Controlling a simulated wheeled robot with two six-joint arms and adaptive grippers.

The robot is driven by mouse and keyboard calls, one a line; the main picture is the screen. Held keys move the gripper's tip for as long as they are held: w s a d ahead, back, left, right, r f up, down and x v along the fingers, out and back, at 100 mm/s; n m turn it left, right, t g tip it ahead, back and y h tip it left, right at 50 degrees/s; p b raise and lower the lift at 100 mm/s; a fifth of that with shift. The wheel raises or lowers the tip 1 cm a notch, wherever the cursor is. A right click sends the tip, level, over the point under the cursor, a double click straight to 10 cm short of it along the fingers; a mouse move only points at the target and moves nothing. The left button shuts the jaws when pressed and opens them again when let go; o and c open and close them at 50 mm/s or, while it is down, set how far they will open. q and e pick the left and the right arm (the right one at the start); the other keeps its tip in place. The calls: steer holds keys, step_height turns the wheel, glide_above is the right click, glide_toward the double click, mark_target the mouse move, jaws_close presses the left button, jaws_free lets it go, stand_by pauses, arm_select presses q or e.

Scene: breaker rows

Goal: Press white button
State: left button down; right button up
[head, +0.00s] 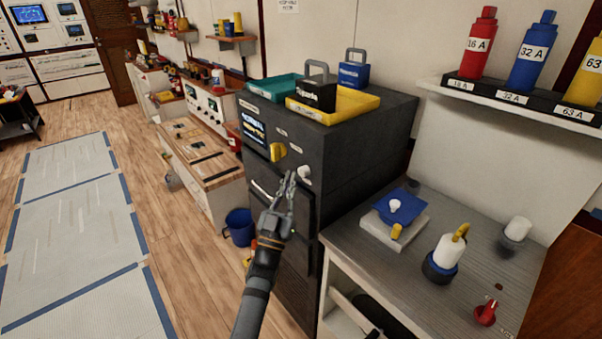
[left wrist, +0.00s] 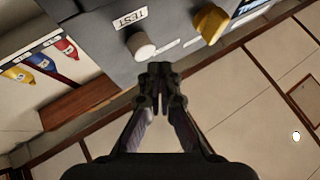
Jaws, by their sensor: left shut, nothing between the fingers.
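The white button (head: 304,172) is a round knob on the front of the dark grey cabinet (head: 345,160). In the left wrist view the white button (left wrist: 141,46) sits beside a label reading TEST. My left gripper (head: 291,178) is shut and empty, its fingertips just left of the button in the head view. In the left wrist view the fingertips (left wrist: 159,70) are close to the button, a little below and right of it. I cannot tell whether they touch it. My right gripper is not in view.
A yellow knob (head: 278,152) and a small screen (head: 255,132) are on the same cabinet front. A yellow tray (head: 345,106) lies on the cabinet top. To the right, a grey table (head: 460,295) holds a blue box with another white knob (head: 394,205) and a red knob (head: 486,313).

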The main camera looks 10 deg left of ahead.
mark_target(301, 170)
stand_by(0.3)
arm_select(q)
steer(key=shift+w+d, duration=0.25)
steer(key=shift+w, duration=0.1)
steer(key=shift+w+d+r, duration=0.2)
steer(key=shift+w+d, duration=0.5)
steer(key=shift+w, duration=0.15)
stand_by(1.7)
steer(key=shift+s, duration=0.1)
steer(key=shift+s+a+r, duration=0.1)
steer(key=shift+a, duration=0.1)
steer(key=shift+s+a+p, duration=0.3)
steer(key=shift+s+p, duration=0.1)
steer(key=shift+s, duration=0.1)
steer(key=shift+s+a+p, duration=0.25)
steer(key=shift+s+p, duration=0.15)
steer(key=shift+s, duration=0.05)
